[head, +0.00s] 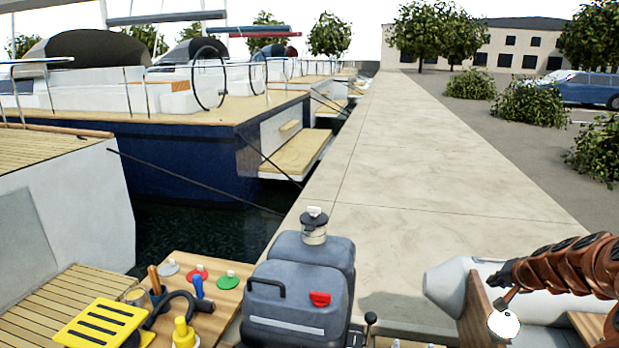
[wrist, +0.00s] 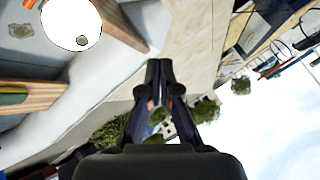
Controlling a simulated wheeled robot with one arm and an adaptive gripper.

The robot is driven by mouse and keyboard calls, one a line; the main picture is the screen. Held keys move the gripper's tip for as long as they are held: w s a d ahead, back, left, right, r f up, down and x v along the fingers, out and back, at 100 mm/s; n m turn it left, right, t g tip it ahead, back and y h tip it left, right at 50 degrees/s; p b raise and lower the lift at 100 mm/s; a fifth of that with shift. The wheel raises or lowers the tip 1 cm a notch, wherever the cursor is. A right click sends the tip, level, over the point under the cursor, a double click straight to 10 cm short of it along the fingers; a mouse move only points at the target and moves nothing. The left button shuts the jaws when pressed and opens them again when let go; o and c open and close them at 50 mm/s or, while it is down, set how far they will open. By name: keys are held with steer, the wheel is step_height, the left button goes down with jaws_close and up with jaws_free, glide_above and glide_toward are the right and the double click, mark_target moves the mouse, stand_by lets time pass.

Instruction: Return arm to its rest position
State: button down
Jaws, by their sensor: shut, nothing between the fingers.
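My gripper (wrist: 160,72) shows in the wrist view at the middle. Its two dark fingers are together at the tips, with nothing between them. The tips stand in open air before the pale quay and some bushes, and they touch nothing that I can see. In the head view a copper-and-black jointed shape, apparently my arm, reaches in from the right edge above the small grey boat (head: 450,285).
A blue-grey outboard motor (head: 298,292) stands at the front centre. A wooden board (head: 215,300) with tools and coloured caps lies left of it, beside a yellow slotted block (head: 103,322). The quay (head: 430,170) is clear. A white round thing (head: 503,324) is near the arm.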

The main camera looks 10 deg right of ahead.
steer(key=s+a+r+n+g+y, duration=0.1)
steer(key=a+r+n+y, duration=0.25)
steer(key=a, duration=1.25)
steer(key=s+a+r+n+g, duration=0.1)
steer(key=s+a+n+g, duration=0.1)
steer(key=s+a, duration=0.4)
steer(key=s+a+r+n+g, duration=0.1)
steer(key=s+a, duration=0.2)
steer(key=a, duration=0.6)
steer(key=s+a+n+g, duration=0.3)
steer(key=s+a, duration=0.3)
steer(key=s, duration=0.7)
steer(key=s+f+g+h+p, duration=0.1)
steer(key=s+g+h, duration=0.1)
steer(key=s, duration=1.4)
steer(key=shift+s+f+n+g+h, duration=0.2)
steer(key=shift+s+n+g+h, duration=0.15)
steer(key=shift+g, duration=0.45)
